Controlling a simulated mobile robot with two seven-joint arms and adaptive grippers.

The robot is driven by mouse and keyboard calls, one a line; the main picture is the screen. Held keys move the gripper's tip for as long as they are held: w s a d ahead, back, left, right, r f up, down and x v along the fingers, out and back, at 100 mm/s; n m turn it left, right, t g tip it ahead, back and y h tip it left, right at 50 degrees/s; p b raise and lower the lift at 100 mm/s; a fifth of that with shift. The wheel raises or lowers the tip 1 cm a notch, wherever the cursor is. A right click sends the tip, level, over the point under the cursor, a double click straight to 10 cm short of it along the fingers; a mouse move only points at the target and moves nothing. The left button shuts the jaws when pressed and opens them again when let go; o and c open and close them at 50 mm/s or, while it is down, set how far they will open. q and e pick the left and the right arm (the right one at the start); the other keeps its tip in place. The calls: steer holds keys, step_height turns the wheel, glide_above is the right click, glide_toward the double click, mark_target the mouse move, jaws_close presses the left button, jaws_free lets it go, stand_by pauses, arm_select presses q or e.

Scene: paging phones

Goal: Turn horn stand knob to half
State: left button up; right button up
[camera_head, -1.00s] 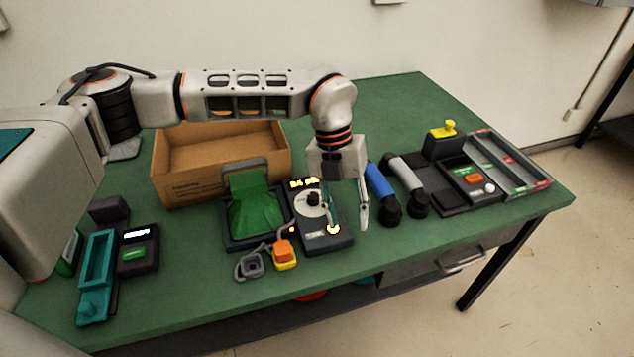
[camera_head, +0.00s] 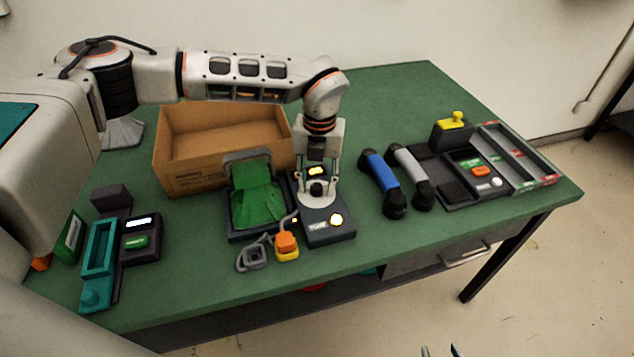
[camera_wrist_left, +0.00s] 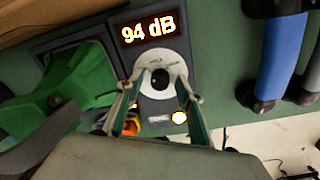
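The horn stand (camera_head: 328,234) is a dark box with a pale round dial plate, a black knob (camera_head: 316,188) and a lit round lamp. In the left wrist view, its display (camera_wrist_left: 147,29) reads "94 dB" and the knob (camera_wrist_left: 160,78) sits at the dial's centre. My left gripper (camera_head: 318,184) is over the stand, with one finger on each side of the knob. In the left wrist view the fingers (camera_wrist_left: 161,90) are apart, with visible gaps to the knob. The tips of my right gripper (camera_head: 439,351) show at the bottom edge, apart and empty.
A green cradle (camera_head: 257,195) stands close left of the stand, with an orange-yellow piece (camera_head: 287,244) in front. A cardboard box (camera_head: 185,174) is behind. Blue (camera_head: 380,172) and grey (camera_head: 408,166) handsets lie to the right. Open table lies behind them.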

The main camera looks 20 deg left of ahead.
arm_select(q)
steer(key=shift+f, duration=0.1)
jaws_close()
